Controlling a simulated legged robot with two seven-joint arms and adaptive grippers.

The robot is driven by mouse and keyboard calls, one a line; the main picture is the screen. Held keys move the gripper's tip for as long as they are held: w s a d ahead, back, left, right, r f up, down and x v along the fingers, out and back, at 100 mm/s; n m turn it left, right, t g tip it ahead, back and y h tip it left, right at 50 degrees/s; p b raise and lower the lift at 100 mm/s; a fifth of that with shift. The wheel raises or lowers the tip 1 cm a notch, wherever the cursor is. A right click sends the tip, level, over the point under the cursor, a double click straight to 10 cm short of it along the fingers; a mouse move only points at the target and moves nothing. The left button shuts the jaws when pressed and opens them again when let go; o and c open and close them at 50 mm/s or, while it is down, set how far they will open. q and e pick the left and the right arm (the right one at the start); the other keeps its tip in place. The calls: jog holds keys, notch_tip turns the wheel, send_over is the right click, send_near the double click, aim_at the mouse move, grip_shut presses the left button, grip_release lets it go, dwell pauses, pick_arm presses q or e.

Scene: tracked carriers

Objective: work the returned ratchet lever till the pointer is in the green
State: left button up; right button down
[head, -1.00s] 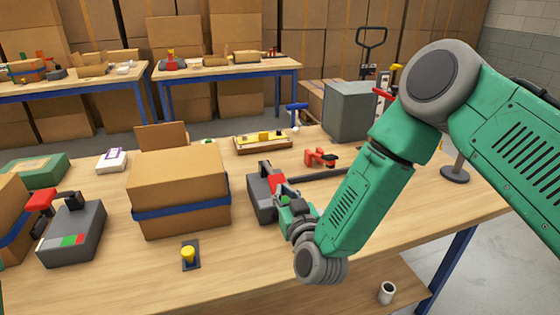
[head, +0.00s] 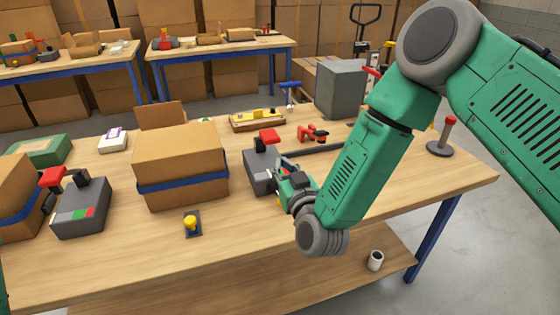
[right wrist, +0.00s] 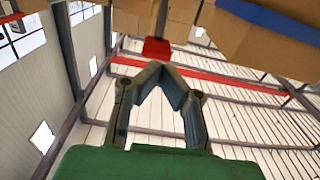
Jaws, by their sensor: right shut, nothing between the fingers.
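A grey ratchet unit (head: 258,172) stands right of the strapped box. Its red lever handle (head: 267,136) is raised above the body. My right gripper (head: 281,170) is shut and empty at the unit's right side, below the handle. In the right wrist view the red handle (right wrist: 156,48) lies just beyond my closed fingertips (right wrist: 165,68); I cannot tell whether they touch. Any scale or pointer on this unit is hidden. A second grey unit (head: 92,192) at left has a red handle (head: 52,178) and a red-green-white scale (head: 82,213). My left gripper is out of view.
A cardboard box (head: 180,155) with a blue strap stands between the two units. A yellow knob (head: 191,223) sits in front of it. A red clamp (head: 313,133), a yellow-topped block (head: 257,120) and a grey box (head: 340,91) stand behind.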

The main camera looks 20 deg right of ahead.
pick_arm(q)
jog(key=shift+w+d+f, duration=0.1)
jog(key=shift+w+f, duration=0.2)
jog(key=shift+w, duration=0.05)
pick_arm(e)
jog(key=s+f, duration=0.2)
jog(key=s, duration=0.4)
jog(key=shift+s+d+f, duration=0.2)
jog(key=shift+d, duration=0.15)
jog(key=shift+a+r, duration=0.1)
jog(key=shift+a, duration=0.1)
jog(key=shift+d, duration=0.1)
